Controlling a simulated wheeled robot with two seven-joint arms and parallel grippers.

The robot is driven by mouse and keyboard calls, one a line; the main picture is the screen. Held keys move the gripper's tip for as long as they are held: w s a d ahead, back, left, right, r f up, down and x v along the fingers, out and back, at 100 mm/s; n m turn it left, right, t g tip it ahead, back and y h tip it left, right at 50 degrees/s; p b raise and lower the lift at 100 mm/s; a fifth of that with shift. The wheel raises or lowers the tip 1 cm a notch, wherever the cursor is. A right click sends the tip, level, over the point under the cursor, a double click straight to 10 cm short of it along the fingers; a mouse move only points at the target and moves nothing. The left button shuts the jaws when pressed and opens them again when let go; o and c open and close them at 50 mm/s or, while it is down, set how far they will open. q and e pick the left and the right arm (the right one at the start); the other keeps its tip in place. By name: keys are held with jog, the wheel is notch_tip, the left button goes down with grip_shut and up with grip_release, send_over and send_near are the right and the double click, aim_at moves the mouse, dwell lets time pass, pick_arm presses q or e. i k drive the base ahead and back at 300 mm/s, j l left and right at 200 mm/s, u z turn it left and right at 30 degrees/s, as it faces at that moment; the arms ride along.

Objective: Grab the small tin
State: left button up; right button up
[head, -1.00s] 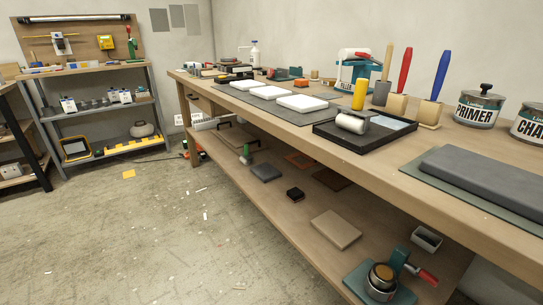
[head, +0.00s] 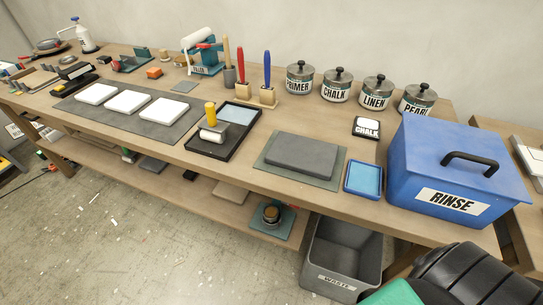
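Several lidded tins stand in a row at the back of the bench: PRIMER (head: 300,79), CHALK (head: 337,86), LINEN (head: 375,93) and PEARL (head: 416,101). A small dark item with a CHALK label (head: 366,128) lies in front of them; I cannot tell if it is a tin. On the lower shelf, a small round tin-like thing (head: 271,214) with a tan top sits on a teal base. Which one is the small tin is not clear. Neither gripper shows.
The workbench (head: 240,170) holds a black tray (head: 205,149), a grey slab (head: 302,156), a blue pad (head: 363,179) and a big blue RINSE box (head: 430,170). A grey WASTE bin (head: 340,262) stands below. Open floor (head: 130,250) lies at the left front.

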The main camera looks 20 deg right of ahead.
aim_at(270, 213)
jog(key=z, duration=0.75)
